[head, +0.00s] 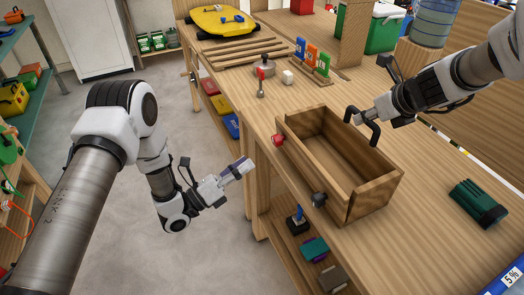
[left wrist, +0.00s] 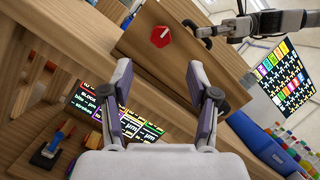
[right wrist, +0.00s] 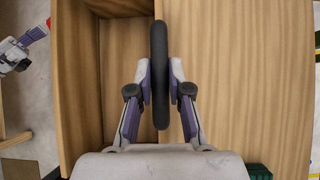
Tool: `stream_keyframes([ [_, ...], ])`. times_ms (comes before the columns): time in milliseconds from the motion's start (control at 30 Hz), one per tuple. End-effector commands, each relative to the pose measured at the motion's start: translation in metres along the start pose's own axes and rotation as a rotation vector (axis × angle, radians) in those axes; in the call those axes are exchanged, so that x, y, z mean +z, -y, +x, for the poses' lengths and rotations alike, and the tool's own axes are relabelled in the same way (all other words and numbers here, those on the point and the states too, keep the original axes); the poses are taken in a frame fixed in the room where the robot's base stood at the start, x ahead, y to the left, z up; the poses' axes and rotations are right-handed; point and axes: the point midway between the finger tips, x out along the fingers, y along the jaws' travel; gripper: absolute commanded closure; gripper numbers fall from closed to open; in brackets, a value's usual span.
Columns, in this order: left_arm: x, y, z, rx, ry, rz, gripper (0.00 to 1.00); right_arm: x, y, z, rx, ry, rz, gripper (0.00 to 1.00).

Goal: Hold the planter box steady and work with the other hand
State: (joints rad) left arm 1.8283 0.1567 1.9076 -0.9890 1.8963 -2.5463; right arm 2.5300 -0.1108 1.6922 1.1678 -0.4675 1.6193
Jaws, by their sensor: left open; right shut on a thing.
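The planter box (head: 350,195) is an open wooden box on the workbench, upright, its inside empty. A black handle (head: 351,110) is at its far right side. My right gripper (head: 362,119) is shut on this handle; in the right wrist view the fingers (right wrist: 160,75) clasp the black handle bar (right wrist: 159,40). My left gripper (head: 243,170) is open and empty, left of the box, beyond the bench edge.
A green ribbed object (head: 478,203) lies right of the box. Lower shelves under the bench hold small items. The floor left of the bench is clear.

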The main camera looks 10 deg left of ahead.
Motion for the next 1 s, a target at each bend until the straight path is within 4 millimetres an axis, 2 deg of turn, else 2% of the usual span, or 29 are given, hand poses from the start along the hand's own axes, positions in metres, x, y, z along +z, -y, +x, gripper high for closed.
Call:
stream_keyframes([
  [100,0.0,-0.001,-0.017,0.002,0.0,-0.001,0.4,0.001,0.0,-0.001,0.0,0.001,0.0,1.0],
  [233,0.0,0.0,-0.021,0.0,-0.001,0.0,0.4,0.001,0.0,0.0,0.0,0.001,0.0,1.0],
  [533,0.004,0.003,-0.019,-0.001,-0.001,0.001,0.4,0.001,0.0,-0.001,0.0,0.001,0.0,1.0],
  [1000,0.044,0.037,-0.002,-0.001,0.0,0.001,0.4,0.001,0.0,0.0,0.0,0.001,0.0,1.0],
])
